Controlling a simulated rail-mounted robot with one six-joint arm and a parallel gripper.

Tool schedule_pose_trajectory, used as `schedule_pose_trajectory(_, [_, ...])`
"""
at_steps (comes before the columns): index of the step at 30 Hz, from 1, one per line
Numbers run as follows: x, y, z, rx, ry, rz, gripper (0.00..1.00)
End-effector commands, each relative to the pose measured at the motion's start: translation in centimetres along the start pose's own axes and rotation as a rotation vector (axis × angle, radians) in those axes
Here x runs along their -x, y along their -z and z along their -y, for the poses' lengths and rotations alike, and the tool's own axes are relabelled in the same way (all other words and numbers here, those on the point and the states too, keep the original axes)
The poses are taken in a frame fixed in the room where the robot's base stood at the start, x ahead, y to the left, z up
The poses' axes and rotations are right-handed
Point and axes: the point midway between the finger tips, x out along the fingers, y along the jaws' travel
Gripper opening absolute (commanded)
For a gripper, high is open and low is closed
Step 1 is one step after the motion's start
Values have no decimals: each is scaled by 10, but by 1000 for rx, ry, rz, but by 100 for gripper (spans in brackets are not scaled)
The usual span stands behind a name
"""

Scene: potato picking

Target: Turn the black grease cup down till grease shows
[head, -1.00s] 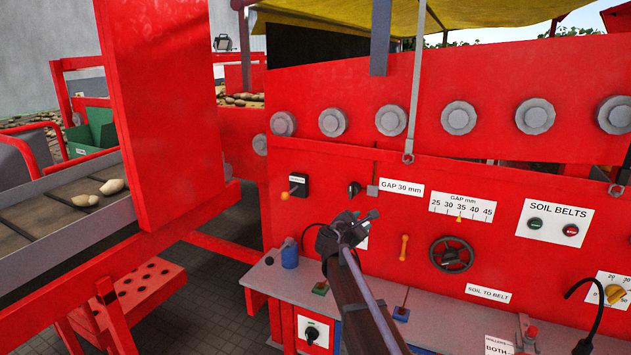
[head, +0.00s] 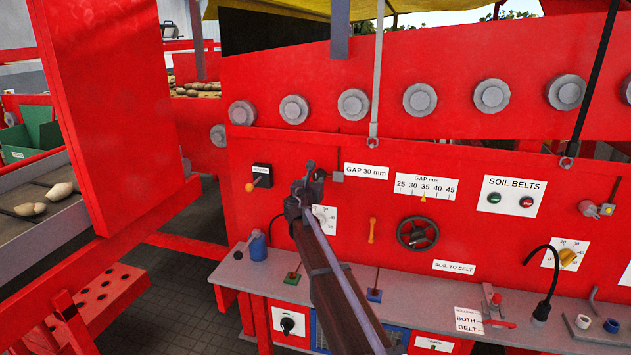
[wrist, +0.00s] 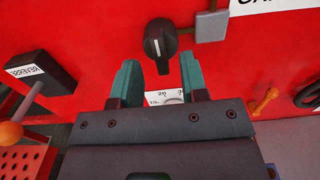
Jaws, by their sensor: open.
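The black grease cup (wrist: 160,42) is on the red panel in the wrist view, with a pale line on its face and a grey block (wrist: 210,26) beside it on the right. In the head view the cup (head: 320,175) is partly hidden behind my gripper (head: 305,178). In the wrist view my gripper (wrist: 160,78) is open. Its two teal fingers point at the panel, just below the cup, with nothing between them but panel and part of a white dial plate. No grease is visible.
A black box with an orange-knobbed lever (head: 261,177) is left of the cup. A dial plate (head: 325,218) is below it, partly covered by my arm. A handwheel (head: 417,233) and an orange handle (head: 372,230) are to the right. A grey shelf (head: 420,310) juts out below.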

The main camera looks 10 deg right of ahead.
Motion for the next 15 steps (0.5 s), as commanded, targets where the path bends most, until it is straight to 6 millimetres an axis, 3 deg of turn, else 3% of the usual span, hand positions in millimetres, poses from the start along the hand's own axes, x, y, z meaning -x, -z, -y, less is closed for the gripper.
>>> schedule_pose_trajectory(1, [-13,0,-2,0,0,0,40])
schedule_pose_trajectory(4, [-25,0,-1,-1,0,0,40])
schedule_pose_trajectory(11, [-27,0,0,-1,0,0,40])
schedule_pose_trajectory(15, [-27,0,0,-1,0,0,30])
